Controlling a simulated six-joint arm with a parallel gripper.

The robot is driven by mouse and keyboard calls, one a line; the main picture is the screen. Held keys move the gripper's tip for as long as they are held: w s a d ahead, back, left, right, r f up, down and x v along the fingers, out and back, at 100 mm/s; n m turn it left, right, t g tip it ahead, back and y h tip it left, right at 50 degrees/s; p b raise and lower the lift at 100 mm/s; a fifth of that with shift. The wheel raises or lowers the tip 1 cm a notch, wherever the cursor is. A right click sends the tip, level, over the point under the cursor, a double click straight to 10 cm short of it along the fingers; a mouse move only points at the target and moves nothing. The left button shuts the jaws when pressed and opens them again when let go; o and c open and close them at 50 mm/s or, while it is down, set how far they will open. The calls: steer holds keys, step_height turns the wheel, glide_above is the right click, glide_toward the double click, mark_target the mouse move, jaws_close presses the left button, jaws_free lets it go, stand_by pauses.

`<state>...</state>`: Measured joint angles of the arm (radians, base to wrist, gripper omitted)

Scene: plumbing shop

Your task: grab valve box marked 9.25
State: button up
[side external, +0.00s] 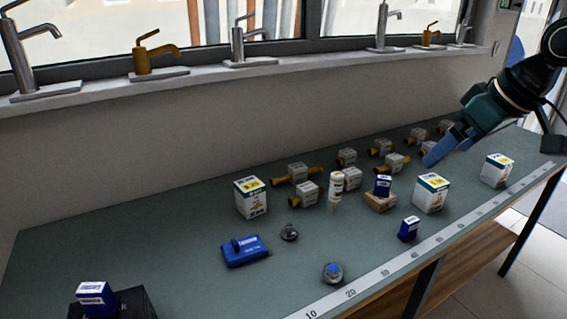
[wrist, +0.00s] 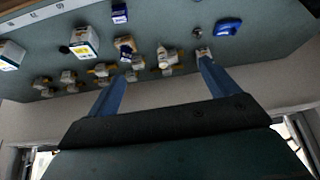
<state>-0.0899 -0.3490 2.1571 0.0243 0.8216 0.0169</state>
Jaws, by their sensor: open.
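White boxes with yellow-edged tops stand on the bench: one at left (side external: 250,197), one right of centre (side external: 431,194) and one at far right (side external: 497,171). Their printing is too small to read, so I cannot tell which box, if any, is marked 9.25. In the wrist view the right-of-centre box (wrist: 84,41) and the far-right box (wrist: 11,54) lie left of my fingers. My gripper (side external: 434,160) is open and empty, above the back right of the bench. Its two blue fingers (wrist: 160,67) spread apart in the wrist view.
Several brass valves with white blocks (side external: 308,193) fill the back. A white bottle (side external: 336,188), a blue box on a wooden block (side external: 383,186), another blue box (side external: 409,228) and a blue case (side external: 245,250) stand nearer. A ruler strip (side external: 400,264) edges the front.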

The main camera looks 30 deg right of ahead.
steer(key=w+a+f, duration=0.2)
steer(key=w+a, duration=0.2)
steer(key=w, duration=0.5)
steer(key=w+a+f+n, duration=0.15)
steer(key=w+a, duration=0.25)
steer(key=w, duration=0.4)
steer(key=w+a+f, duration=0.3)
steer(key=w+a, duration=0.1)
steer(key=w, duration=0.5)
glide_toward(251, 184)
steer(key=s+d+r, duration=0.1)
steer(key=shift+t+y, duration=0.3)
steer(key=shift+y, duration=0.1)
steer(key=shift+f, duration=0.1)
steer(key=shift+x, duration=4.25)
steer(key=shift+w+f, duration=0.1)
